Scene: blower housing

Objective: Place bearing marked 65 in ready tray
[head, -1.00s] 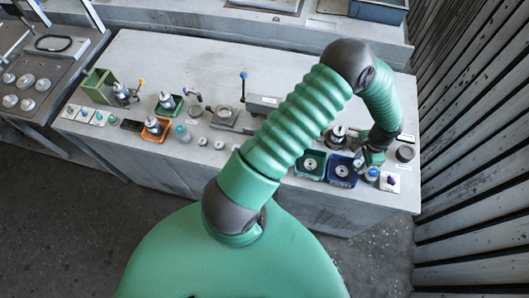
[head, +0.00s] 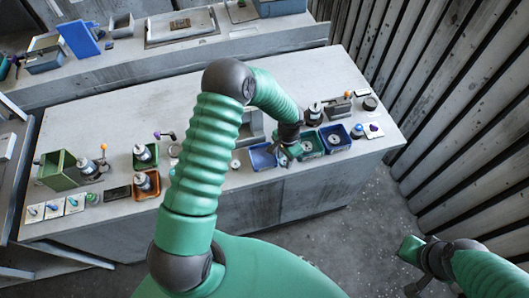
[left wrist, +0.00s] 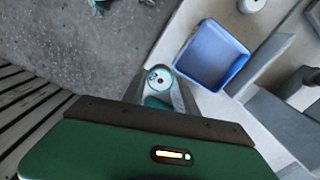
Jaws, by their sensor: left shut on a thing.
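My left gripper (head: 290,152) is over the front edge of the table, by the gap between a light blue tray (head: 262,158) and a green tray (head: 314,150). In the left wrist view it is shut on a small round piece (left wrist: 158,77) with a teal rim and pale face; no number can be read. The light blue tray looks empty and also shows in the left wrist view (left wrist: 212,55), beside the held piece. A dark blue tray (head: 343,147) holds a pale ring-like part. My right gripper (head: 412,250) is low at right, off the table; its jaws are unclear.
A small card with a purple piece (head: 374,130) and a dark disc (head: 369,103) are at the table's right end. An orange tray (head: 146,184), green bin (head: 56,165) and several cards stand at left. A slatted wall (head: 460,110) borders the right side.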

